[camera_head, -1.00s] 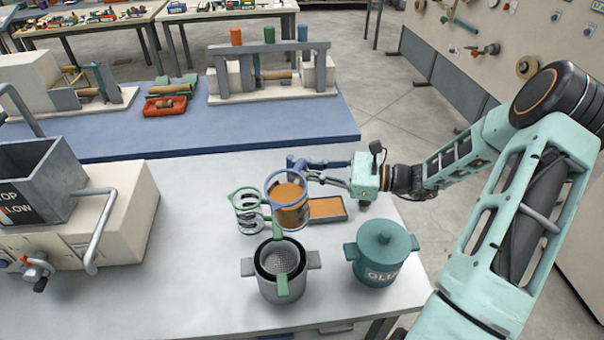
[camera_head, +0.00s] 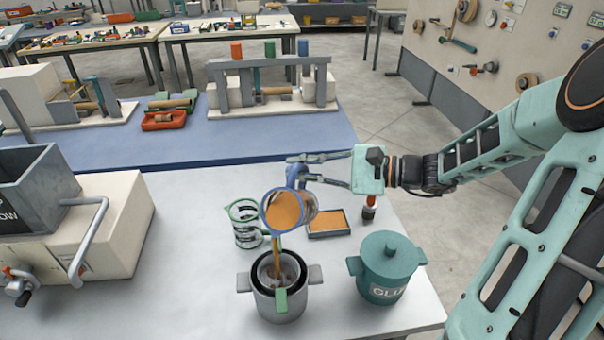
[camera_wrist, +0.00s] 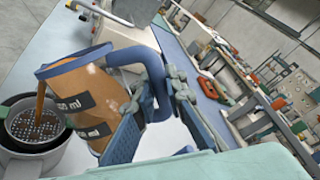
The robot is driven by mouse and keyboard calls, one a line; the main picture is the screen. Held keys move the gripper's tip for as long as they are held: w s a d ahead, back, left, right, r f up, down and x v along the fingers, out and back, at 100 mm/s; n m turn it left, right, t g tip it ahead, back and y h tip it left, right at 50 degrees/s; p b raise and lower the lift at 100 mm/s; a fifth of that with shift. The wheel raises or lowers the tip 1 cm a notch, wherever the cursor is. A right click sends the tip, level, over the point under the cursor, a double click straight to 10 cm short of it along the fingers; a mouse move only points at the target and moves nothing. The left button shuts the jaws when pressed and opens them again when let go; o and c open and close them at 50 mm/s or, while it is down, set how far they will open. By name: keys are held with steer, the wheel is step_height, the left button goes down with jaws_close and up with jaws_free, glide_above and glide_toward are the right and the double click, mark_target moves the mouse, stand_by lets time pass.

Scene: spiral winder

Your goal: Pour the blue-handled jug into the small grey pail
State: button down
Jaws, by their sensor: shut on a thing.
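The blue-handled jug (camera_head: 288,209) is tilted to the left, and a brown-orange stream runs from its lip. My gripper (camera_head: 303,170) is shut on the jug's blue handle, above the table; in the wrist view the handle (camera_wrist: 158,75) sits between the fingers. The small grey pail (camera_head: 277,300) stands upright on the table below the lip, with a dark inner rim and a strainer with a green handle (camera_head: 281,299) in it. The stream falls into the strainer (camera_wrist: 36,125). The level inside the pail is hidden.
A green-handled jug (camera_head: 246,224) stands close left of the held jug. A teal lidded glue pot (camera_head: 385,267) is right of the pail, and a shallow orange-filled tray (camera_head: 328,223) lies behind. A cream machine (camera_head: 100,225) fills the left.

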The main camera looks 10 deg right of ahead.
mark_target(289, 187)
steer(key=shift+s+a+r+n+b, duration=0.2)
steer(key=shift+s+a+n+b, duration=0.25)
steer(key=shift+s+n+b, duration=0.45)
steer(key=shift+s+a+f+n+t+h+b, duration=0.25)
steer(key=shift+s+a+n+b, duration=0.25)
steer(key=shift+s+n+b, duration=0.3)
steer(key=shift+s+a+f+n+t+h+b, duration=0.15)
steer(key=shift+s+a+n+t+h+b, duration=0.15)
steer(key=shift+s+a+n+b, duration=0.45)
steer(key=shift+s+a+r+n+t+b, duration=0.15)
steer(key=shift+s+a+n+b, duration=0.1)
steer(key=shift+s+n, duration=0.3)
steer(key=shift+s+a+r+n+t+b, duration=0.1)
steer(key=shift+s+a+n, duration=0.15)
steer(key=shift+s+n, duration=0.25)
steer(key=shift+s+a, duration=0.1)
steer(key=shift+s, duration=0.1)
steer(key=shift+s+a+r+n+h+b, duration=0.25)
steer(key=shift+s+a+n+b, duration=0.25)
steer(key=shift+s+n, duration=0.3)
stand_by(1.9)
